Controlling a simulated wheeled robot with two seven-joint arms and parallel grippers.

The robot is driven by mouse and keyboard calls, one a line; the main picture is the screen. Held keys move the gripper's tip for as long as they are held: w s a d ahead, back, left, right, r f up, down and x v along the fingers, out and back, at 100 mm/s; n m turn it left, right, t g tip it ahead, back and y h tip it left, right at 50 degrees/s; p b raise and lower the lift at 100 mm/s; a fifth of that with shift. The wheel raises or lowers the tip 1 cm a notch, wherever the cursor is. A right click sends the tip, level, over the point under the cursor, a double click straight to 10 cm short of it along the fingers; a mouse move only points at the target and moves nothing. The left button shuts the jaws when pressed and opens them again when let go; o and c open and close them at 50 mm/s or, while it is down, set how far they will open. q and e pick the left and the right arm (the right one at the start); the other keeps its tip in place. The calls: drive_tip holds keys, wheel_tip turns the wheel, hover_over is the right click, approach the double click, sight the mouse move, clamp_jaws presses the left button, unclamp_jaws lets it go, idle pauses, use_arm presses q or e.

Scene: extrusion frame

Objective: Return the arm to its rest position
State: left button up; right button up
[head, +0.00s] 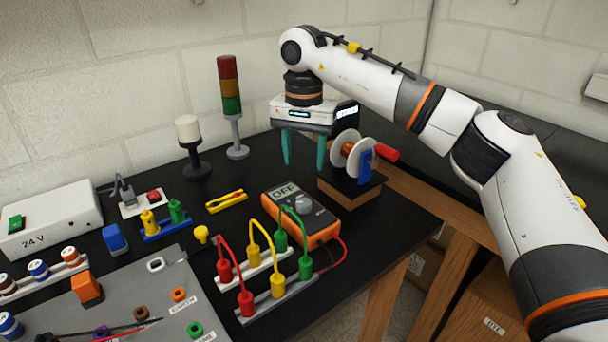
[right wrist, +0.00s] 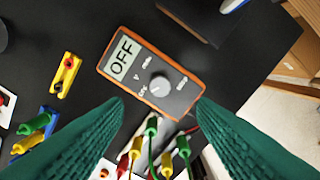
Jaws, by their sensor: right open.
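My right arm reaches in from the right of the head view. Its gripper (head: 303,150) has two teal fingers that point down over the black table, behind the orange multimeter (head: 302,212). The fingers are spread wide with nothing between them. In the right wrist view the green fingers (right wrist: 160,105) stand apart, with the multimeter (right wrist: 150,70) beyond them, its display reading OFF. The gripper looks clear of the table. My left gripper is not in view.
A wire spool (head: 346,155) on a wooden block (head: 350,200) stands just right of the gripper. A signal tower (head: 230,100) and a white-topped lamp (head: 190,140) stand to its left. Red, yellow and green leads (head: 265,260) stand in front. A brick wall is behind.

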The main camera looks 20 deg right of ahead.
drive_tip(key=shift+r, duration=0.75)
drive_tip(key=shift+r, duration=0.1)
